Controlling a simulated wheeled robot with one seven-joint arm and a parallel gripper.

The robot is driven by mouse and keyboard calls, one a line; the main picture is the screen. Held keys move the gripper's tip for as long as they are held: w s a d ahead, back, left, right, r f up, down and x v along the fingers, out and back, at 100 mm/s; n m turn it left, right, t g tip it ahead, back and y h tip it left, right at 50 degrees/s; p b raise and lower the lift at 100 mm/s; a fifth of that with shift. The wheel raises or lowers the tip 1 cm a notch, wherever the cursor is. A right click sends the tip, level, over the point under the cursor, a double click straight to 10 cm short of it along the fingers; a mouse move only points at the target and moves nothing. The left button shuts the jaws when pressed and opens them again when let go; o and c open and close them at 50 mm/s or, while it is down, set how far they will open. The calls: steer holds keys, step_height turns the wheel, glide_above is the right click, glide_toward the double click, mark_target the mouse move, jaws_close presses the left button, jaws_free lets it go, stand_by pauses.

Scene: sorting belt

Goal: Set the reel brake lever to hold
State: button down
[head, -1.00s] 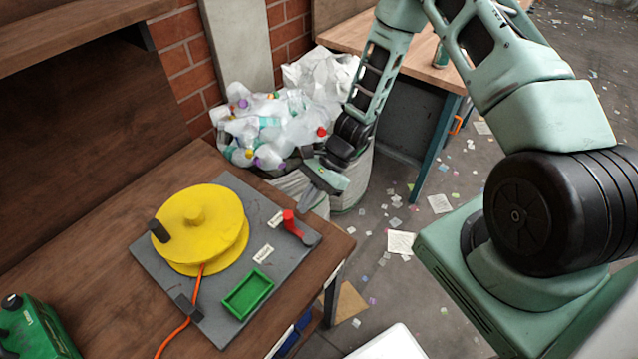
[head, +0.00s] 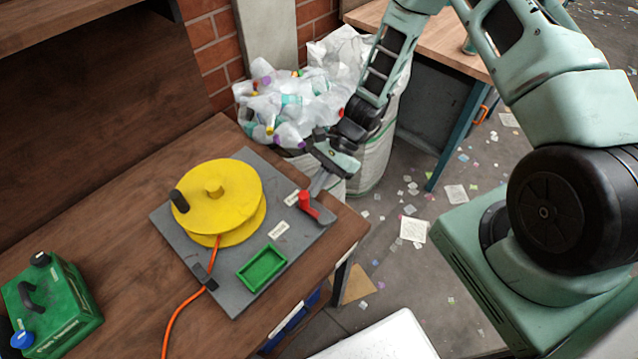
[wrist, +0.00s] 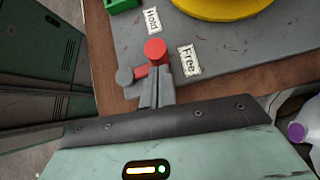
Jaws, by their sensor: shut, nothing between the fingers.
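The reel brake lever (head: 305,202) is red with a round knob and turns on a grey pivot at the right corner of the grey board. In the head view its knob stands beside the Free label (head: 293,198); the Hold label (head: 278,231) is nearer the green tray. In the wrist view the lever knob (wrist: 154,50) shows between the Hold label (wrist: 151,20) and the Free label (wrist: 189,60). My gripper (head: 314,190) is shut and empty, its fingertips (wrist: 154,78) right beside the lever on the Free side. Whether they touch it is unclear.
The yellow reel (head: 230,190) with an orange cable and a green tray (head: 262,268) are on the board (head: 235,298). A green canister (head: 55,315) stands on the bench at left. A bag of plastic bottles (head: 290,105) stands behind my gripper.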

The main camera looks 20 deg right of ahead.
mark_target(301, 194)
steer(key=a+n+g, duration=0.1)
steer(key=n, duration=0.1)
steer(key=a+n+g+h+b, duration=0.1)
steer(key=n, duration=0.1)
steer(key=shift+a+f+g+h, duration=0.1)
steer(key=shift+a+g+h, duration=0.2)
steer(key=shift+g, duration=0.1)
steer(key=a+n+g+h+b, duration=0.1)
steer(key=a+n+h, duration=0.1)
steer(key=n, duration=0.1)
steer(key=shift+s+n+g+b, duration=0.3)
steer(key=shift+s+g+b, duration=0.05)
steer(key=shift+g, duration=0.05)
steer(key=shift+s+a+n+g+h, duration=0.3)
steer(key=shift+n+h, duration=0.2)
steer(key=shift+n, duration=0.2)
steer(key=shift+w+r+b, duration=0.1)
steer(key=shift+r+b, duration=0.1)
steer(key=shift+b, duration=0.1)
steer(key=b+v, duration=0.3)
steer(key=v, duration=1.4)
steer(key=shift+w+b, duration=0.15)
steer(key=shift+b, duration=0.25)
